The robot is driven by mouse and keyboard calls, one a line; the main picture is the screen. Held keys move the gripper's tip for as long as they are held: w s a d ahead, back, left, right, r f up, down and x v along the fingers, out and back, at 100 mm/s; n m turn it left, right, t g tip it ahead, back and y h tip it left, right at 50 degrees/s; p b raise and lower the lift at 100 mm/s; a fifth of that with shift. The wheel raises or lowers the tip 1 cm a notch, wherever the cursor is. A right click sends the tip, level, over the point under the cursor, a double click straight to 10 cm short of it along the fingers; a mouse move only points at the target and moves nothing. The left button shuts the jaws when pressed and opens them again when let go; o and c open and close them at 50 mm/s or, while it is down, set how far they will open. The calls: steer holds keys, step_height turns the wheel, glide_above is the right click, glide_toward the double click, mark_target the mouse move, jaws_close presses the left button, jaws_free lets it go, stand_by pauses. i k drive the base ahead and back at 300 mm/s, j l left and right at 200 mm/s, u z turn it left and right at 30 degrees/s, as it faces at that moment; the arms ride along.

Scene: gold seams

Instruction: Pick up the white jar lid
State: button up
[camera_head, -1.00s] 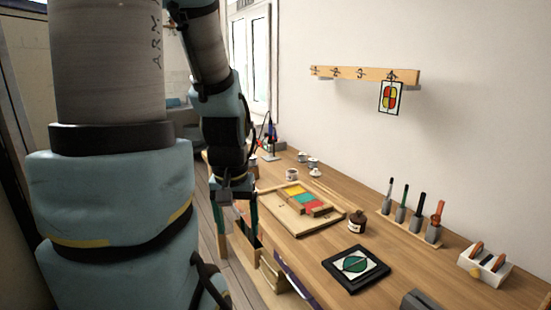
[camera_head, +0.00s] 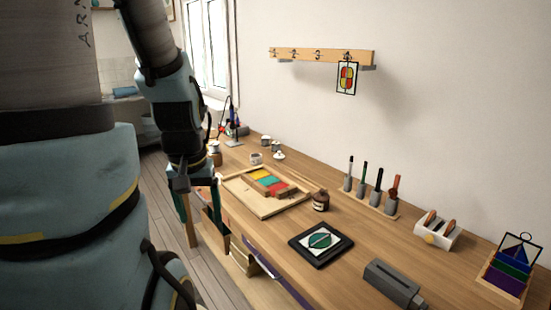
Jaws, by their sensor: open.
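A small white piece that looks like the white jar lid (camera_head: 279,155) lies on the far part of the wooden workbench (camera_head: 375,262), just right of a small white jar (camera_head: 256,158). It is too small to make out in detail. My gripper (camera_head: 196,203) is open and hangs pointing down beside the bench's left edge. It is well to the left of and nearer than the lid, apart from it. Nothing shows between its fingers, though they are partly hard to make out against the things behind.
A wooden tray with coloured pieces (camera_head: 240,190), a dark brown jar (camera_head: 321,201) and a framed leaf panel (camera_head: 320,243) lie on the bench. A tool stand (camera_head: 371,199) is by the wall. More small jars (camera_head: 266,141) stand near the lid. Bare wood shows between.

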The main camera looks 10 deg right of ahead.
mark_target(279, 156)
steer(key=i+j+z, duration=0.15)
steer(key=i+j, duration=0.35)
steer(key=i, duration=0.2)
steer(key=i+j+z, duration=0.15)
steer(key=i+j, duration=0.5)
steer(key=i, duration=0.3)
steer(key=i+j+z, duration=0.1)
steer(key=i, duration=0.3)
